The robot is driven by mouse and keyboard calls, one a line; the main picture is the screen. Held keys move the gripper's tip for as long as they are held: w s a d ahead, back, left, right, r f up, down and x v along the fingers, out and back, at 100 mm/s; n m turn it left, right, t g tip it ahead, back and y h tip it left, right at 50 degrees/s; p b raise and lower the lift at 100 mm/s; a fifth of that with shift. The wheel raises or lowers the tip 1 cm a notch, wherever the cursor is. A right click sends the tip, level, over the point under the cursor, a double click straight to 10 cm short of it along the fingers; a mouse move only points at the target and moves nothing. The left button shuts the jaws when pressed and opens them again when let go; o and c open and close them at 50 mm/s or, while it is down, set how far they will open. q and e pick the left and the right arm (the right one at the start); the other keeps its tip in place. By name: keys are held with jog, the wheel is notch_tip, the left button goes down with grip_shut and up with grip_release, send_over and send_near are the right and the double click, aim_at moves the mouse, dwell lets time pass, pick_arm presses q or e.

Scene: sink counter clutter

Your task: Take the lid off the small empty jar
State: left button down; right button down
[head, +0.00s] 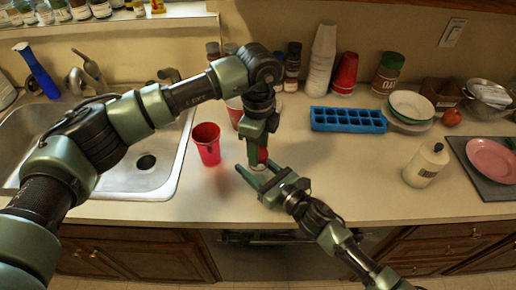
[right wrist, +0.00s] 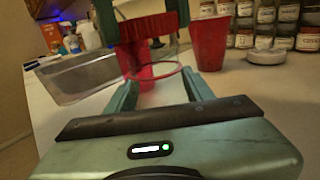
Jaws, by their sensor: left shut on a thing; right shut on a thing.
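The small jar (head: 258,168) is clear glass and looks empty; its outline shows in the right wrist view (right wrist: 156,72) with a red cup seen through it. My right gripper (head: 256,172) is shut on the jar from the front, one finger on each side. A red ridged lid (right wrist: 156,27) is at the top of the jar; in the head view (head: 263,155) it is mostly hidden. My left gripper (head: 260,152) points down from above and is shut on the lid. I cannot tell whether there is a gap between lid and jar.
A red cup (head: 207,144) stands left of the jar, near the sink (head: 176,160); another cup (head: 234,112) is behind. A blue ice tray (head: 348,120) lies to the right at the back. A white bottle (head: 426,166) stands farther right. The counter between jar and bottle is clear.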

aim_at(266, 177)
pick_arm(q)
jog(key=shift+r, duration=2)
pick_arm(e)
jog(key=c, duration=0.5)
grip_release()
pick_arm(q)
notch_tip(266, 177, down, 3)
jog(key=b, duration=0.3)
pick_arm(e)
jog(key=v, duration=1)
jog(key=shift+s+d+f, duration=0.15)
jog(key=shift+s+d, duration=0.1)
jog(key=shift+d, duration=0.05)
pick_arm(q)
jog(key=shift+f, duration=0.2)
pick_arm(e)
jog(key=shift+s+d, duration=0.35)
jog(key=shift+s, duration=0.1)
jog(key=shift+d, duration=0.1)
